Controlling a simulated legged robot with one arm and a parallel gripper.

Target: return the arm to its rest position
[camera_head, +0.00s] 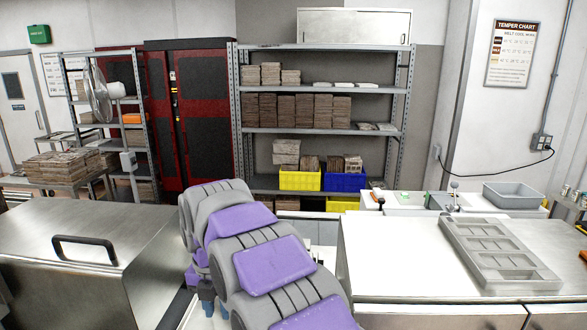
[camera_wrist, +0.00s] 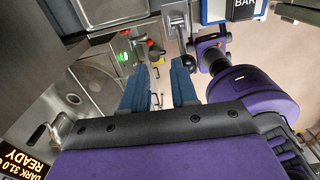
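My arm, grey with purple pads, rises from the bottom middle of the head view and bends down at its far end, in the gap between two steel units. My gripper shows in the wrist view (camera_wrist: 158,72) as two blue fingers standing apart. Nothing is between them but the view of the floor and a bit of metal beyond. In the head view a small piece of blue shows below the arm's bend; the rest of the gripper is hidden behind the arm.
A steel cabinet with a black handle (camera_head: 85,250) stands left of my arm. A white-topped counter (camera_head: 400,255) with a grey mould tray (camera_head: 496,254) stands right. The wrist view shows a machine panel with green and red buttons (camera_wrist: 124,57) close by on the left.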

